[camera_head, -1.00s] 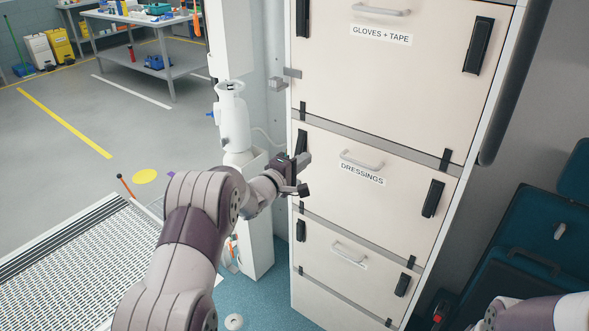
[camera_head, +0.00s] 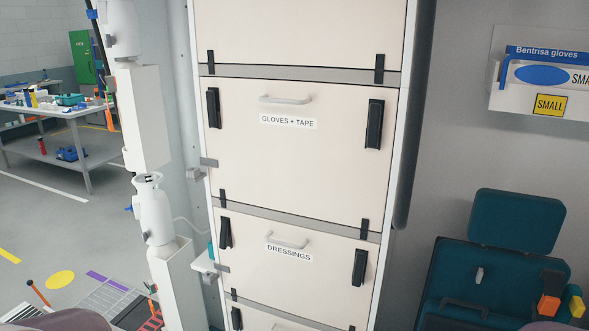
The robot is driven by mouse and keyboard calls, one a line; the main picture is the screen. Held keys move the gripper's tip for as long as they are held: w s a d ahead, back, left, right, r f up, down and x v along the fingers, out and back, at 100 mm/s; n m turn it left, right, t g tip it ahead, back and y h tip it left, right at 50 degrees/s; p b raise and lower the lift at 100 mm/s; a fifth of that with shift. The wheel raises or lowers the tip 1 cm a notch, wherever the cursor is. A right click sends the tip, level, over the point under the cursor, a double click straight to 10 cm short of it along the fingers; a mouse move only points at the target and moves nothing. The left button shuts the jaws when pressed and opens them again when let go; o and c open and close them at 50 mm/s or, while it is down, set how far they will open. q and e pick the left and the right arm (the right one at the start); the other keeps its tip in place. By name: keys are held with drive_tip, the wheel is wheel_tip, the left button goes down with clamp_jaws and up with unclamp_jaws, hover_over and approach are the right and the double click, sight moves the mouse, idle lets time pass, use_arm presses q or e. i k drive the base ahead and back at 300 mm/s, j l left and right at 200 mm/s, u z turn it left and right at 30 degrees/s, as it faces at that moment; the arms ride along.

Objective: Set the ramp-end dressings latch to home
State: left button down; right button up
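The cream DRESSINGS panel (camera_head: 320,262) is in the lower middle of the head view, with a pale handle (camera_head: 287,240) and a printed label. A black latch (camera_head: 225,233) stands at its left edge, on the side toward the ramp, roughly upright and slightly tilted. A second black latch (camera_head: 359,267) is at its right edge, also roughly upright. Nothing touches either latch in view.
The GLOVES + TAPE panel (camera_head: 300,165) is above, with its own side latches. A white bottle (camera_head: 154,208) on a post stands left of the cabinet. A teal seat (camera_head: 490,270) is at the right, below a glove holder (camera_head: 550,75). A workbench (camera_head: 75,112) is far left.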

sight(223, 245)
drive_tip(key=i+j, duration=0.35)
drive_tip(key=i, duration=0.2)
drive_tip(key=i+j, duration=0.3)
drive_tip(key=i, duration=0.2)
